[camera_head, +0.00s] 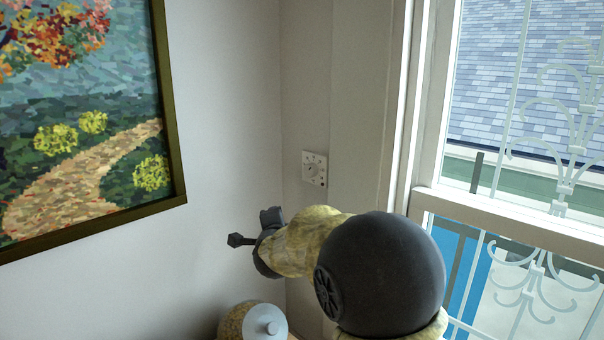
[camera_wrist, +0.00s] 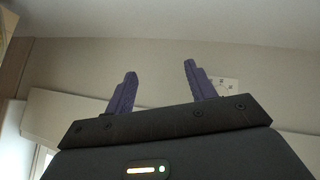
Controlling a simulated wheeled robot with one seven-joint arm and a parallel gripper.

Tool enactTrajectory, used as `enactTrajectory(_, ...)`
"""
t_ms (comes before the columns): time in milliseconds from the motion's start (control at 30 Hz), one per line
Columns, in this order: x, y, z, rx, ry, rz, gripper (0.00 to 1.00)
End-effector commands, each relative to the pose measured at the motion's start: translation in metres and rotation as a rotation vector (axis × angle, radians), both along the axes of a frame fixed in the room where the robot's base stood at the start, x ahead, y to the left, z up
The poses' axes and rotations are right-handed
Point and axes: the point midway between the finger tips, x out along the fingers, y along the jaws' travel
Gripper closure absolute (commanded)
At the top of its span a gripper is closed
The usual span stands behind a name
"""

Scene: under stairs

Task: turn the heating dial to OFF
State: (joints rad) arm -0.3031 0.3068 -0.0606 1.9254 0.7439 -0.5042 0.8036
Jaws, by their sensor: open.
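The heating dial (camera_head: 314,168) is a small white square plate with a round knob and dark marks around it, on the wall between the corner and the window. The marks are too small to read. In the wrist view the dial plate (camera_wrist: 227,86) shows beyond and right of my right-hand finger, which partly covers it. My gripper (camera_head: 254,228) is below and left of the dial in the head view, apart from it. In the wrist view my gripper (camera_wrist: 160,70) has its two purple fingers spread with nothing between them.
A framed landscape painting (camera_head: 85,115) hangs on the left wall. A window (camera_head: 520,200) with a white frame and ornate bars is at the right. A rounded yellowish object with a grey lid (camera_head: 264,325) stands at the bottom. The wall around the dial is bare.

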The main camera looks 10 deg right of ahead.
Motion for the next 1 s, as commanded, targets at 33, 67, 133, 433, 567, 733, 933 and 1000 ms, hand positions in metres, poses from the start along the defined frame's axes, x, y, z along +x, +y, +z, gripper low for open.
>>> enactTrajectory(33,0.016,0.009,0.021,0.114,-0.094,-0.071,0.45)
enactTrajectory(67,0.023,0.012,0.032,0.19,-0.152,-0.121,0.45)
enactTrajectory(133,0.035,0.018,0.057,0.37,-0.289,-0.231,0.45)
enactTrajectory(433,0.023,0.047,0.104,1.104,-0.83,-0.66,0.45)
enactTrajectory(567,0.003,0.061,0.1,1.306,-0.991,-0.795,0.45)
enactTrajectory(733,-0.009,0.068,0.096,1.393,-1.071,-0.863,0.45)
enactTrajectory(933,-0.01,0.067,0.096,1.393,-1.071,-0.864,0.45)
enactTrajectory(1000,-0.009,0.066,0.096,1.393,-1.071,-0.864,0.45)
